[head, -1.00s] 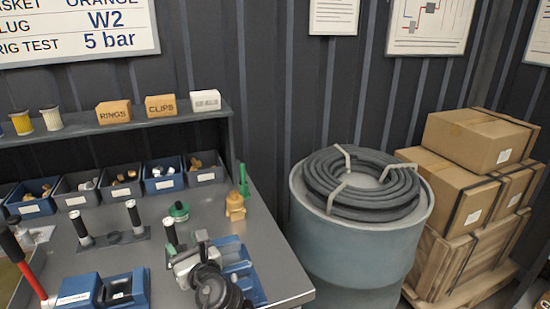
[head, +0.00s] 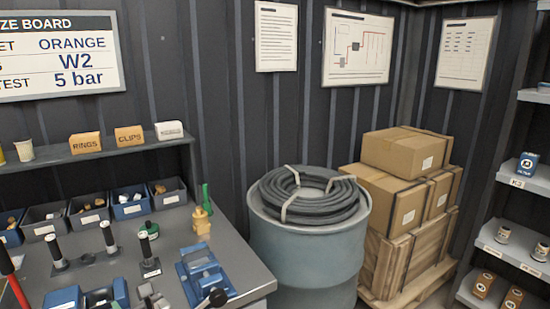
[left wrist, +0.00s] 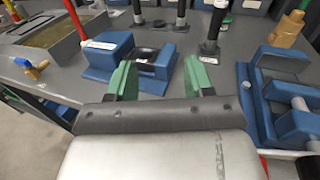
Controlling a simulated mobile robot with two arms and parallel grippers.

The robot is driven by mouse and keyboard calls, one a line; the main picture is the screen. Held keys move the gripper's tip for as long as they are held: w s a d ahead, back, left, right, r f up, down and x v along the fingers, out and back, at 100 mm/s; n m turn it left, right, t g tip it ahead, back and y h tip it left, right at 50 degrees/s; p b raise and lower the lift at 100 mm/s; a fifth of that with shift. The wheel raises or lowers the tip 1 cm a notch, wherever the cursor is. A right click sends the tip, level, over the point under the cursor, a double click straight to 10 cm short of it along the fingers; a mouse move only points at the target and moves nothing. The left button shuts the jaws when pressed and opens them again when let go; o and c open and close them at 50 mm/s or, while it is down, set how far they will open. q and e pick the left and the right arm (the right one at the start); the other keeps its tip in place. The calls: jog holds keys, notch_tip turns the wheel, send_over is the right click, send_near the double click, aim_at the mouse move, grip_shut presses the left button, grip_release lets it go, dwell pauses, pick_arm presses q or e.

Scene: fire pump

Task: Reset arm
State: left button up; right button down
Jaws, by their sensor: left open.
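My left gripper (left wrist: 160,76) shows in the left wrist view with its two green fingers apart and nothing between them. It is over the front part of the grey bench (left wrist: 230,110). A blue fixture with a silver bar (left wrist: 290,120) is to the right of the gripper. In the head view only a small grey part of my left gripper (head: 150,298) shows at the bottom edge. My right gripper is not in view.
On the bench are black-handled tools (head: 108,237), a brass fitting (head: 201,222) and small parts bins (head: 128,203). A blue drum (head: 308,250) with a coiled hose (head: 308,195) stands to the right. Stacked cartons (head: 400,200) and shelves (head: 530,180) are farther right.

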pick_arm(q)
jog(key=s+f+n+g+h, duration=0.3)
jog(key=s+f+n+h, duration=0.3)
jog(key=s+f+n, duration=0.6)
jog(key=s+d+f+n+g+h, duration=0.1)
jog(key=s+d+n+g+h, duration=0.1)
jog(key=s+d+n+h, duration=0.35)
jog(key=s+d+f+n+g+h, duration=0.1)
jog(key=s+d+n+g+h, duration=0.15)
jog(key=s+n, duration=0.55)
notch_tip(320, 180, down, 24)
jog(key=s+d+m+g, duration=0.1)
jog(key=s+m+g, duration=0.1)
jog(key=s+a+f, duration=0.2)
jog(key=s+f, duration=1.5)
jog(key=f, duration=0.1)
jog(key=shift+a+f+g, duration=0.15)
jog(key=shift+a+g, duration=0.2)
jog(key=shift+g, duration=0.1)
